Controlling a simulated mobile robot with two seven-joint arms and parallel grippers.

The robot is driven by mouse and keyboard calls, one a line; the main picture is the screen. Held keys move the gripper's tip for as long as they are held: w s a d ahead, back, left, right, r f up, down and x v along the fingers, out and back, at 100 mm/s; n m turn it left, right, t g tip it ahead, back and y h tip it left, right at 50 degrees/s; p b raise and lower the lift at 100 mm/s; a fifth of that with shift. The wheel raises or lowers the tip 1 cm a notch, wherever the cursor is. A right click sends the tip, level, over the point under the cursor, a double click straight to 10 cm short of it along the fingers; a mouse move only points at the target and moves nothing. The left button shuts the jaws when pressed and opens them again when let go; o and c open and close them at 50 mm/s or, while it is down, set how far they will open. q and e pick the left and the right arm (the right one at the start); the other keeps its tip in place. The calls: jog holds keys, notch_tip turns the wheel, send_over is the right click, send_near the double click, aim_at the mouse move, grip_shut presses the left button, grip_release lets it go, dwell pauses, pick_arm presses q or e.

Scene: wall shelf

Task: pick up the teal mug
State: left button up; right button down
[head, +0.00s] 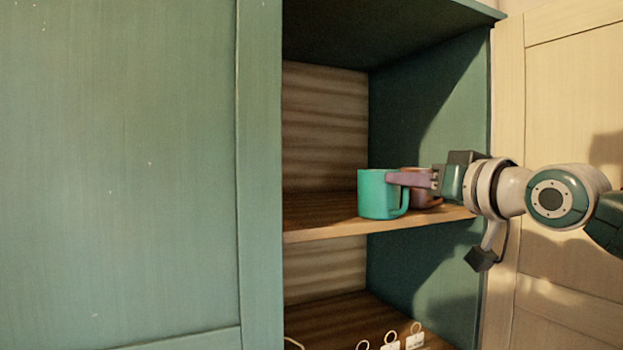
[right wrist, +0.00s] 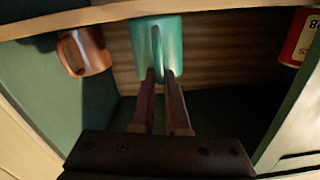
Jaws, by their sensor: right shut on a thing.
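The teal mug (head: 373,197) is upright at the front of the cabinet's middle shelf (head: 318,228), with its handle to the right. I cannot tell whether its base touches the shelf. My right gripper (head: 396,178) comes in from the right and is shut on the mug's handle. In the right wrist view the gripper's fingers (right wrist: 161,75) close on the handle of the teal mug (right wrist: 172,38), which is seen upside down. My left gripper is not in view.
A brown mug (head: 426,196) stands just right of the teal mug, partly behind my gripper; it shows in the wrist view (right wrist: 88,52). A red labelled container (right wrist: 300,38) is in the wrist view. Cabinet doors stand left (head: 120,170) and right (head: 565,90). Small tagged items (head: 415,341) lie below.

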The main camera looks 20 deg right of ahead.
jog(key=c, duration=0.8)
grip_release()
jog(key=shift+c, duration=0.2)
jog(key=shift+f, duration=0.1)
jog(key=shift+s, duration=0.25)
jog(key=s+b, duration=0.5)
jog(key=s, duration=0.4)
jog(key=shift+s+d, duration=0.15)
jog(key=shift+d, duration=0.3)
